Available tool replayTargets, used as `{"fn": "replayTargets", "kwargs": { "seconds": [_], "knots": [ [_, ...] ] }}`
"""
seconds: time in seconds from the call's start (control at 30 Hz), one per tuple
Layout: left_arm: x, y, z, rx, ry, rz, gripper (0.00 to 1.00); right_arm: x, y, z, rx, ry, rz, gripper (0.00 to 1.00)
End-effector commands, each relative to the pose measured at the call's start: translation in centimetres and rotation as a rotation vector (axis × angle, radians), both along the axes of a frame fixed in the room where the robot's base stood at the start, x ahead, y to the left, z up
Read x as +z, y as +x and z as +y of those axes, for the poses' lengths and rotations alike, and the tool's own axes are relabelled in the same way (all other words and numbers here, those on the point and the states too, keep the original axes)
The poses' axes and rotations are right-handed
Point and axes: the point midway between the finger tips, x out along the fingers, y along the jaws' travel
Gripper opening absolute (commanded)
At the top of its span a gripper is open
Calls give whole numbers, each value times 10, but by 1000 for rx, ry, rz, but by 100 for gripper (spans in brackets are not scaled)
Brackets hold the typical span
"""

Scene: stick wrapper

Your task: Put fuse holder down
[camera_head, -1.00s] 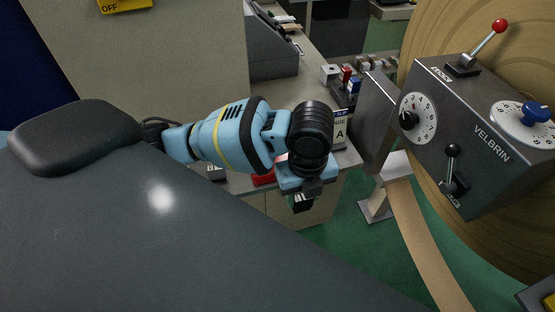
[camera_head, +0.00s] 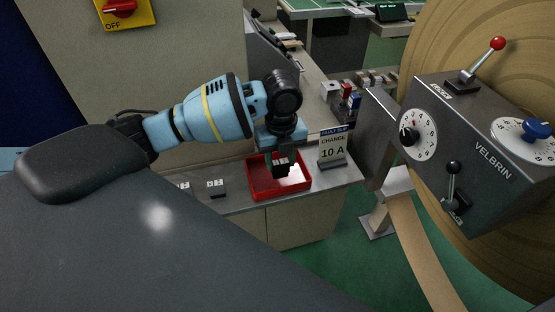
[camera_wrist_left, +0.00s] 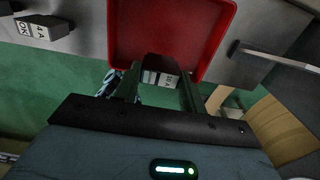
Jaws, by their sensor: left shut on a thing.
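My left gripper (camera_head: 282,168) is shut on a dark fuse holder with a pale label (camera_wrist_left: 160,72); the label is small and tilted in the left wrist view, and seems to read 10 A. In the head view the held fuse holder (camera_head: 281,161) shows against the red tray (camera_head: 307,191), which stands on the grey counter. The tray also shows in the left wrist view (camera_wrist_left: 200,20), behind the fuse holder. I cannot tell whether the fuse holder touches the tray floor. My right gripper is not in view.
Two small fuse holders (camera_head: 216,187) stand on the counter left of the tray; one (camera_wrist_left: 40,28) reads 4 A OK. A fault slip sign (camera_head: 333,150) reading CHANGE 10 A stands right of the tray. The dark VELBRIN control box (camera_head: 470,150) is at the right.

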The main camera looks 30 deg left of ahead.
Motion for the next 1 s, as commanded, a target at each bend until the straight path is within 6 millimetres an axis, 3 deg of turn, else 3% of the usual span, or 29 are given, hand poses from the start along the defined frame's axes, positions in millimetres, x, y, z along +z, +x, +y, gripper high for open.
{"fn": "replayTargets", "kwargs": {
  "seconds": [0.5, 0.7, 0.93, 0.97, 1.0],
  "knots": [
    [0, 20, 23, 3, -1, -1, 14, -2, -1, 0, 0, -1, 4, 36],
    [-30, 19, 22, 1, 0, 0, 14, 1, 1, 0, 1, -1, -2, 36],
    [-35, 19, 22, -1, 0, -1, 14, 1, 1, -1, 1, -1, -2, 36],
    [-35, 19, 22, -1, 1, -1, 42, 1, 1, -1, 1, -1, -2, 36],
    [-35, 19, 22, -1, 1, -1, 47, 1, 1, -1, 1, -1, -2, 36]
  ]
}}
